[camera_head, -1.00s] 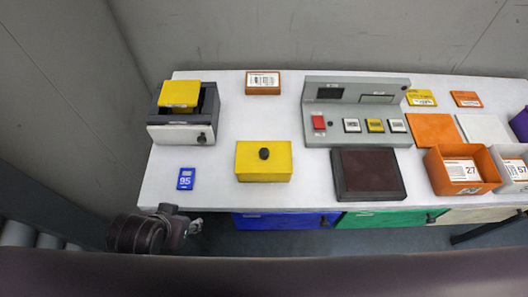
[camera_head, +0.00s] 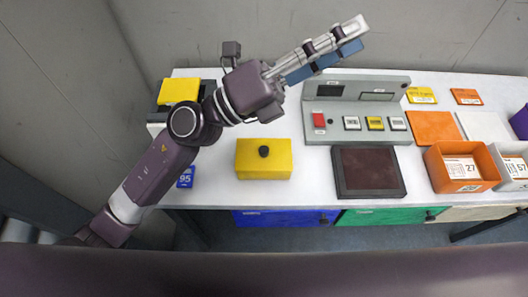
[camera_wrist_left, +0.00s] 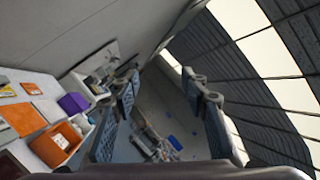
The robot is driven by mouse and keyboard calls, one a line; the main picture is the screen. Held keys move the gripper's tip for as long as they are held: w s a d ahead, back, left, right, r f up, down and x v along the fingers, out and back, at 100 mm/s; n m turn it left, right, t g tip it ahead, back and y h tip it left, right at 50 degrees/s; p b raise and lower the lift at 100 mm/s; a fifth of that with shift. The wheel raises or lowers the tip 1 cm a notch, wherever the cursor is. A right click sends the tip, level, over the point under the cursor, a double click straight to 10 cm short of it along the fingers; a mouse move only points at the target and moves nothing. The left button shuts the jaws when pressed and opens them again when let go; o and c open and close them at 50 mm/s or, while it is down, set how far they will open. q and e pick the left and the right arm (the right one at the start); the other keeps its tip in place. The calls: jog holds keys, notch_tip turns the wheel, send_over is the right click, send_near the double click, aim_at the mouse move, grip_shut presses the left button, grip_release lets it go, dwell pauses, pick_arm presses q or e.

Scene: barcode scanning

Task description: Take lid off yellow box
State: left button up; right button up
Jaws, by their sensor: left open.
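The yellow box (camera_head: 264,170) stands on the white table, left of centre, with its lid on. The lid is flat and yellow with a round black knob (camera_head: 264,152) on top. My left gripper (camera_head: 356,36) is raised high, beyond and to the right of the box, its fingers pointing to the upper right. It is open and empty, well apart from the lid. In the left wrist view, its two fingers (camera_wrist_left: 161,82) are spread apart, and the yellow box is not visible. My right gripper is not in view.
My left arm partly hides a device with a yellow block (camera_head: 180,91) and a blue card (camera_head: 185,181). A grey control panel (camera_head: 340,131) and a dark pad (camera_head: 370,172) are to the right. An orange bin (camera_head: 438,172) stands farther right. The table around the box is clear.

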pick_arm(q)
jog(key=s+d+f+m+g+y, duration=0.2)
jog(key=s+d+f+m+g, duration=0.15)
jog(key=m+g, duration=0.2)
jog(key=m+y, duration=0.8)
jog(key=y, duration=0.9)
send_near(264, 149)
jog(key=f, duration=0.2)
jog(key=p+x, duration=0.1)
jog(key=x, duration=0.1)
jog(key=p+x, duration=0.1)
jog(key=x, duration=0.1)
jog(key=p+x, duration=0.1)
jog(key=x, duration=0.1)
jog(key=shift+d, duration=0.3)
jog(key=shift+d+f, duration=0.1)
jog(key=shift+f, duration=0.2)
jog(key=shift+c, duration=0.3)
grip_shut()
